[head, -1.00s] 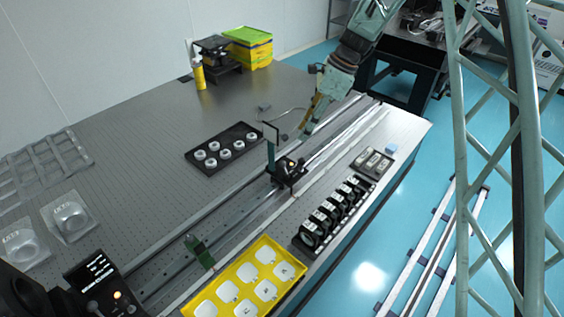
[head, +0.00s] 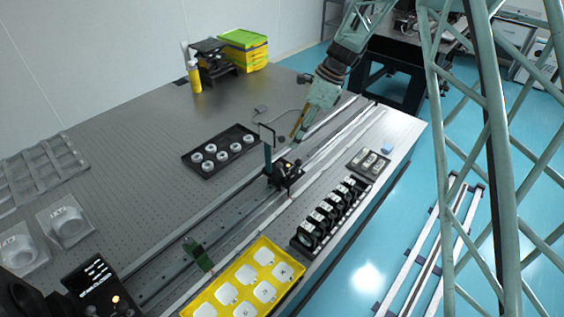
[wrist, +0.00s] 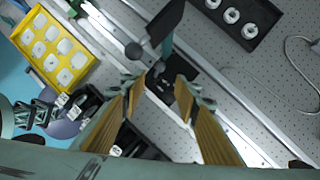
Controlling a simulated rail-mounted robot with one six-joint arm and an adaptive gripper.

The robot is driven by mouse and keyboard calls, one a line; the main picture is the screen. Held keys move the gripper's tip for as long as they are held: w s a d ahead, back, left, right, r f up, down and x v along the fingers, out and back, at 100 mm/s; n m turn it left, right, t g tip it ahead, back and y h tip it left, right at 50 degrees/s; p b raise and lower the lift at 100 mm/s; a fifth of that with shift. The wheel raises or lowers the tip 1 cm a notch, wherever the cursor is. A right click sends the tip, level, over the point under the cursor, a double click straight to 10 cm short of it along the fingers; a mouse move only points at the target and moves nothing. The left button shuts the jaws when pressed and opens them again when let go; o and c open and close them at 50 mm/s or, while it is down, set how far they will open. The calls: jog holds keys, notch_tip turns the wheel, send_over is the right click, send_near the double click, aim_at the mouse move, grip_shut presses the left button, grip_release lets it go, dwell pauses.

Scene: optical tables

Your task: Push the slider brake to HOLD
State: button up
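The slider (head: 284,174) is a black carriage on the long rail, with an upright plate (head: 268,152) on a post. In the wrist view the dark carriage (wrist: 183,98) lies beyond and between the fingertips, and the plate (wrist: 166,20) rises at the top. A dark round knob (wrist: 133,50) shows left of the post. I cannot tell which part is the brake, nor read a HOLD mark. My gripper (head: 297,138) is just above and behind the slider, pointing down. Its two yellow-brown fingers (wrist: 160,92) are apart with nothing held between them.
A yellow tray (head: 222,291) and a rack of black-framed optics (head: 318,232) stand along the near side of the rail. A black tray of white rings (head: 228,162) lies on the far side. A cable runs over the table behind it.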

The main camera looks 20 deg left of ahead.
aim_at(281, 169)
jog(key=x, duration=1.2)
jog(key=c, duration=0.8)
jog(key=shift+c, duration=0.2)
